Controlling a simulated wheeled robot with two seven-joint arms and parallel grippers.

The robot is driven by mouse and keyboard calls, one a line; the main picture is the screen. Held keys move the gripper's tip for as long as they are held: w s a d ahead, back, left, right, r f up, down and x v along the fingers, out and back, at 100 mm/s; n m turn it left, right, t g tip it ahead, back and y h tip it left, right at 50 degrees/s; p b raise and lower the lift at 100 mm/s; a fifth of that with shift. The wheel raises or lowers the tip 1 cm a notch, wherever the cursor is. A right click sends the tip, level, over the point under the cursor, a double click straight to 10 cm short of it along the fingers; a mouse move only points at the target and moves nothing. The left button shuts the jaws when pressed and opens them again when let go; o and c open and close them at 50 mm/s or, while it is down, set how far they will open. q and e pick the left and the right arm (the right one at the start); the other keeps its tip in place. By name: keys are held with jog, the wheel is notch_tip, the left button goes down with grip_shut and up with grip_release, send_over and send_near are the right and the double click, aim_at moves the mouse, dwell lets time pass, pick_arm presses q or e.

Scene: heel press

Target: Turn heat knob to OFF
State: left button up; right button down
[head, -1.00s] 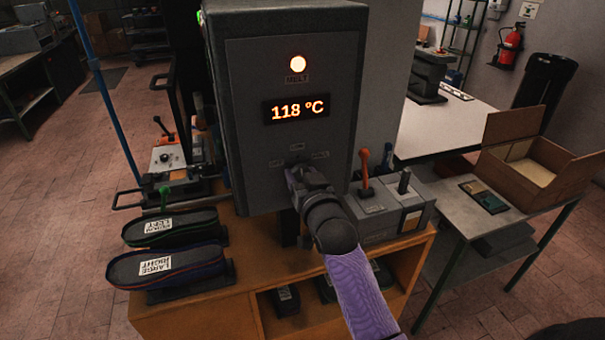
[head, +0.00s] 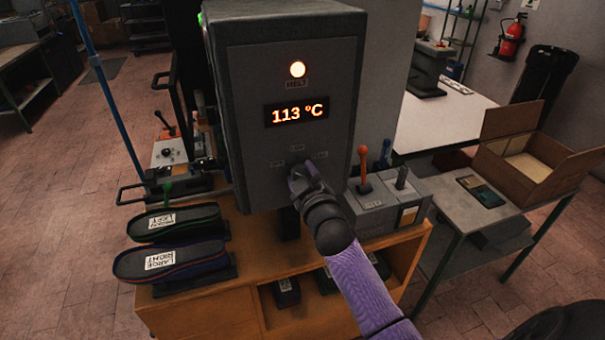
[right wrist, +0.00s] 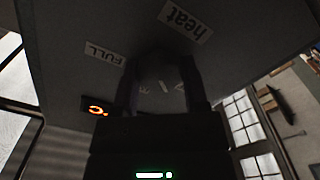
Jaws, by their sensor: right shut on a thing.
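The grey control box (head: 250,130) stands upright on the wooden bench, with a lit lamp (head: 297,69) and a display (head: 296,115) reading 113 °C. My right gripper (head: 299,176) is at the lower part of its front panel and hides the heat knob in the head view. In the right wrist view the dark knob (right wrist: 160,75) sits between the two fingers of my right gripper (right wrist: 161,88), which is shut on it. The labels "heat" (right wrist: 185,18) and "FULL" (right wrist: 104,53) show beside it. The knob's pointer direction is too dark to tell. My left gripper is not in view.
Shoe soles on dark stands (head: 172,261) lie on the bench at left. A grey unit with an orange-topped lever (head: 364,170) stands right of the box. An open cardboard box (head: 545,160) sits on the side table at right.

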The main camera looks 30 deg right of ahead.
jog(key=shift+n, duration=0.5)
jog(key=shift+c, duration=0.5)
grip_release()
jog(key=v, duration=1)
jog(key=shift+d, duration=0.1)
